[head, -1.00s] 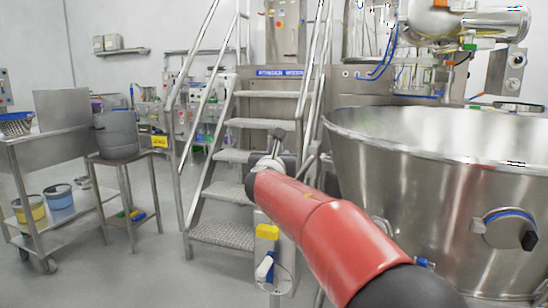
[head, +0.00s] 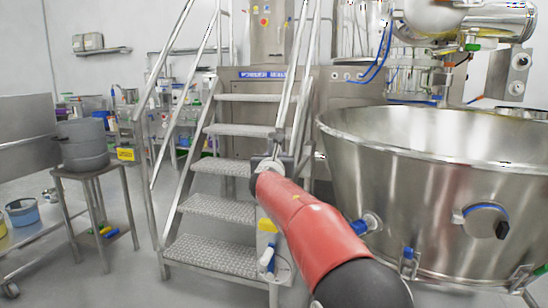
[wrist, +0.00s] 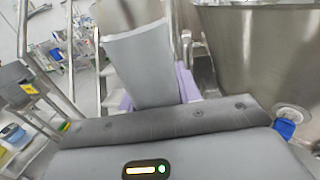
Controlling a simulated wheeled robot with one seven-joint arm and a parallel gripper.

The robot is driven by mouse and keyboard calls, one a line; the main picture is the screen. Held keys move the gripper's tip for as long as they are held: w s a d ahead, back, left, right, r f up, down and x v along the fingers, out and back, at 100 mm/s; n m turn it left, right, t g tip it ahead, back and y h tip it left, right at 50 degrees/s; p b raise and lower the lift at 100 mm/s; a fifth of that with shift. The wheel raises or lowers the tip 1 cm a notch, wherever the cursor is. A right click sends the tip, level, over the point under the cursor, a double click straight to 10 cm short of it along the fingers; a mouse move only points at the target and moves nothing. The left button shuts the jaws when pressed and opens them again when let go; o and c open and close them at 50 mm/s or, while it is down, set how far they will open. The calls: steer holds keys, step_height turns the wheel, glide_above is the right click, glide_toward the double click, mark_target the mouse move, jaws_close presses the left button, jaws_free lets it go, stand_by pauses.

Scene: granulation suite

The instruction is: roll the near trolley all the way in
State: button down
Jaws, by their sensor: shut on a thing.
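A large steel bowl (head: 410,180), which seems to be the load of the near trolley, fills the right of the head view. It also shows at the upper right of the wrist view (wrist: 255,50). My gripper (head: 272,162) is left of the bowl, in front of the steps. In the wrist view its purple fingers (wrist: 155,92) are shut on a pale grey bar (wrist: 142,60), seemingly the trolley's handle. The trolley's frame and wheels are mostly hidden by my arm or out of view.
Metal steps (head: 215,210) stand ahead, with a steel machine cabinet (head: 345,100) behind the bowl. At left, a grey pot (head: 83,145) sits on a stand, beside a steel cart (head: 20,240). Grey floor (head: 125,285) lies open between the stand and the steps.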

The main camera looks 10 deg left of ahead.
steer(key=shift+w+d+f, duration=0.25)
steer(key=shift+d, duration=0.15)
steer(key=c, duration=1.1)
jaws_free()
steer(key=shift+d+r, duration=0.1)
steer(key=shift+d, duration=0.05)
steer(key=shift+o, duration=0.5)
steer(key=shift+r, duration=0.1)
steer(key=shift+s, duration=0.1)
steer(key=s+b, duration=0.3)
steer(key=s, duration=0.4)
steer(key=shift+s+d, duration=0.3)
steer(key=shift+s, duration=0.05)
